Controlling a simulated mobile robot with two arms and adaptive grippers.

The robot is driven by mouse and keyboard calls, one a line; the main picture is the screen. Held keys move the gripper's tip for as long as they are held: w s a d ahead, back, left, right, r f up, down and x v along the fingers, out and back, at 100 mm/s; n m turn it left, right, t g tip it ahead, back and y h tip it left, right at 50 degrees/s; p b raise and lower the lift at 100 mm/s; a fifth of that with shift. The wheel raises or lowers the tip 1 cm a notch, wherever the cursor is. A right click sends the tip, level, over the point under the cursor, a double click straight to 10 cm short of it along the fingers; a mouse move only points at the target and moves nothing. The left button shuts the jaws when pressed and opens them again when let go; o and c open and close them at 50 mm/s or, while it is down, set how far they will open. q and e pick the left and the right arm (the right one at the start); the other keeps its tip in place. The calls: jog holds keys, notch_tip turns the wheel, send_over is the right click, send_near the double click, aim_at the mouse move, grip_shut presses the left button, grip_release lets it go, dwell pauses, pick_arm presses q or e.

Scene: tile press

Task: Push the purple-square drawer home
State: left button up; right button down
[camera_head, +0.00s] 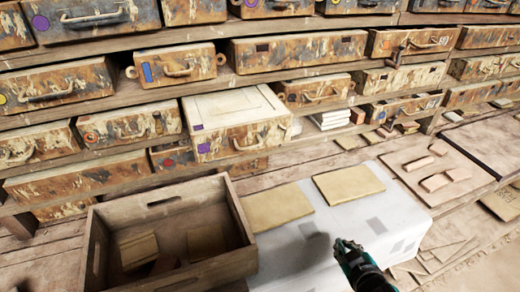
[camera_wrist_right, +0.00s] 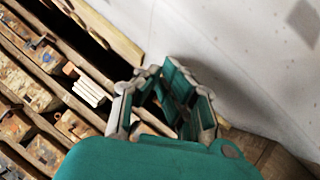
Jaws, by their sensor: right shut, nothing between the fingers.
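The purple-square drawer (camera_head: 250,139) is in the middle of the shelf wall in the head view. It stands out from its row, so its pale top shows. It has a purple mark on its front, another at its top left corner, and a dark handle. My right gripper (camera_head: 347,246) is at the lower right of the head view, over the white-covered table, apart from the drawer and empty. My left gripper is not in view.
A wooden crate (camera_head: 240,208) stands at the front left, below the drawer. Two tan slabs (camera_head: 348,186) lie on the white-covered table (camera_head: 300,240). Other worn drawers (camera_head: 130,122) fill the shelves. Loose tiles (camera_head: 435,181) lie on a board at the right.

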jog(key=w+a+r+n+t+y, duration=0.3)
jog(key=r+n+y, duration=0.15)
jog(key=r, duration=0.55)
jog(key=w+a+r+n+t+y, duration=0.35)
jog(key=r+n, duration=0.25)
jog(key=r, duration=0.3)
jog(key=s+a+r+n+g+y, duration=0.4)
jog(key=n+g+y, duration=0.5)
jog(key=n, duration=0.5)
pick_arm(q)
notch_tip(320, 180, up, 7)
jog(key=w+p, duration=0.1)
jog(key=p, duration=0.6)
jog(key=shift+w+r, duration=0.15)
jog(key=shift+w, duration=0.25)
pick_arm(e)
jog(key=w+f+x, duration=0.1)
jog(key=f+x, duration=0.1)
jog(key=x, duration=1)
jog(key=shift+w+d+g+h, duration=0.25)
jog(key=shift+w+g+h, duration=0.1)
jog(key=shift+g, duration=0.1)
jog(key=shift+n, duration=0.25)
